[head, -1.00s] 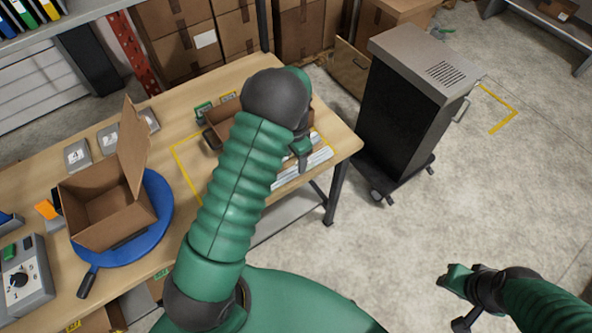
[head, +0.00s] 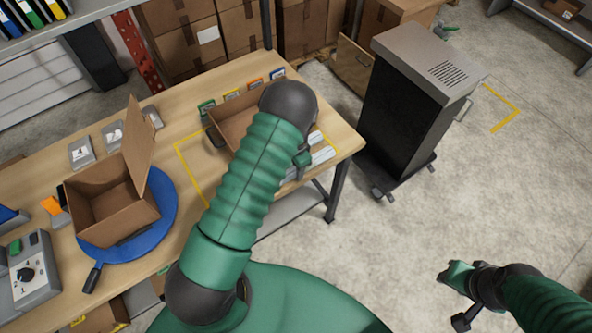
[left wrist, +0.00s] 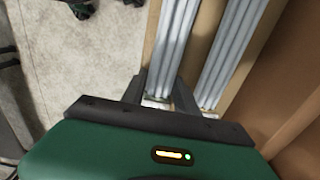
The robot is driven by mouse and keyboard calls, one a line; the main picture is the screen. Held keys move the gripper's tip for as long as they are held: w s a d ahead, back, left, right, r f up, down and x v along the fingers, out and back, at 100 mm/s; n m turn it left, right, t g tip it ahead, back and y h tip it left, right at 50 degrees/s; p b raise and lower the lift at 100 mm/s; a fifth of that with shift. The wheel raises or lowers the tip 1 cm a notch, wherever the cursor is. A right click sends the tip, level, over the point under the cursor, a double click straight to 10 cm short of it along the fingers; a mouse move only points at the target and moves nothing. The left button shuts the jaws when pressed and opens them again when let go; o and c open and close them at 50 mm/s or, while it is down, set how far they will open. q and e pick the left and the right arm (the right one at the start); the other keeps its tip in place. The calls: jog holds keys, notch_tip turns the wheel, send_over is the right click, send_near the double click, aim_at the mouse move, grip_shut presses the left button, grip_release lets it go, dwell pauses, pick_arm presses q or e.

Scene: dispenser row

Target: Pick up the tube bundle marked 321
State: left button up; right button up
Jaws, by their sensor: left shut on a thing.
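Two bundles of long pale grey tubes show in the left wrist view, a left one (left wrist: 176,40) and a right one (left wrist: 235,50). My left gripper (left wrist: 160,98) is shut on the left bundle near its lower end, with one finger on each side. The right bundle lies apart, just right of the fingers. In the head view pale tubes (head: 322,155) show at the table's right end, and my left arm hides most of the left gripper. No number can be read on either bundle. My right gripper (head: 456,292) is over the floor at lower right, away from the tubes.
An open cardboard tray (head: 232,118) stands behind the tubes, with coloured cards behind it. An open box (head: 105,215) sits on a blue turntable (head: 165,215) at left. A dark cabinet on wheels (head: 405,115) stands right of the table. Floor at right is clear.

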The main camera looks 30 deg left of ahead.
pick_arm(q)
jog(key=shift+a, duration=0.1)
grip_shut()
